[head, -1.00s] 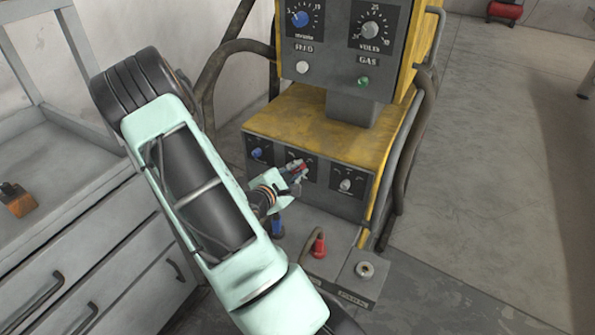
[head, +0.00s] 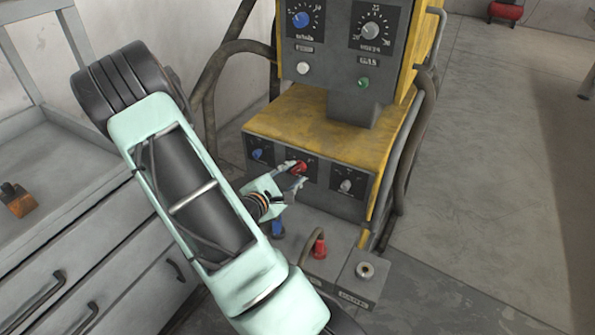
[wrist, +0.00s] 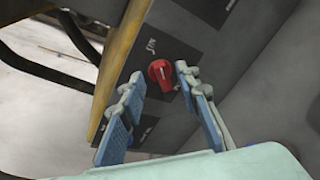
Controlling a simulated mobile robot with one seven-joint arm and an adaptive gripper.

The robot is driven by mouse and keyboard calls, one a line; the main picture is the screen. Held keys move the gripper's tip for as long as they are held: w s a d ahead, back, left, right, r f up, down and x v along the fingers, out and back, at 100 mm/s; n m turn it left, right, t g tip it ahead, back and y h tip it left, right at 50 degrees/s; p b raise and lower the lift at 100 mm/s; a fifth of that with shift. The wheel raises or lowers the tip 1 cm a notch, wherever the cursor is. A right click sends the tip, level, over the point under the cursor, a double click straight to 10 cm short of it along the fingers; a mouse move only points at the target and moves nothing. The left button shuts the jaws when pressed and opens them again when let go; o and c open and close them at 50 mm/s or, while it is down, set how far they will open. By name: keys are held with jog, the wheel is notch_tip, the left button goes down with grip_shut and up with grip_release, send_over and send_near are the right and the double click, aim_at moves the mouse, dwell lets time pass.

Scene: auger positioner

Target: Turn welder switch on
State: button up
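The welder (head: 323,121) is a yellow and grey machine with a lower control panel. A red rotary switch (head: 301,167) sits at the middle of that lower panel. It also shows in the wrist view (wrist: 161,72), between and beyond the fingers. My gripper (head: 292,173) is in front of the lower panel, with its fingers apart on either side of the red switch in the head view. In the wrist view the blue-padded fingers (wrist: 163,95) are open with nothing between the pads. I cannot tell whether a fingertip touches the panel.
A blue knob (head: 257,154) and a grey knob (head: 346,185) flank the red switch. A red cable plug (head: 319,246) stands on the ledge below. Thick hoses (head: 424,110) run along the sides.

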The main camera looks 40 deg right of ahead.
jog(key=v, duration=0.8)
jog(key=shift+s+a, duration=0.15)
jog(key=shift+a, duration=0.15)
jog(key=shift+r, duration=0.1)
